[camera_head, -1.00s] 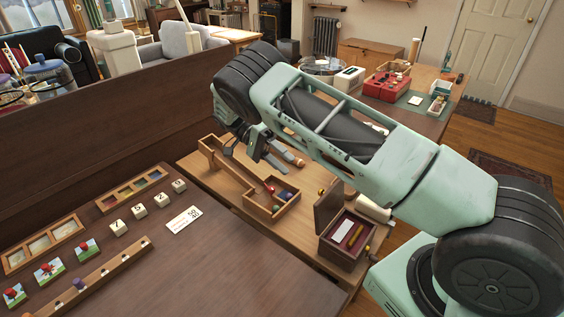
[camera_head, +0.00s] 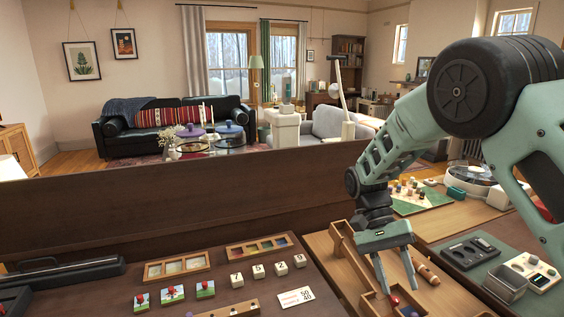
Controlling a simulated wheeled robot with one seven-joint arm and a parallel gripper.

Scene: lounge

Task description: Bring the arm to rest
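My arm, pale green with black joints, comes in from the right of the head view and bends down at its wrist. My gripper (camera_head: 398,284) points downward above the light wooden table (camera_head: 318,243). Its two fingers are spread apart, and I see nothing held between them. It hangs over or just in front of a wooden tray (camera_head: 340,240) with compartments; I cannot tell the exact height. A wooden peg-like piece (camera_head: 426,272) lies just right of the fingers. A red piece (camera_head: 394,299) shows below them.
On the dark desk at left are number cubes (camera_head: 267,273), a card (camera_head: 296,296), flower tiles (camera_head: 172,293) and wooden frames (camera_head: 178,267). A dark panel (camera_head: 150,210) stands behind. At right are a green board (camera_head: 425,199), a black tray (camera_head: 470,252) and a metal bin (camera_head: 505,283).

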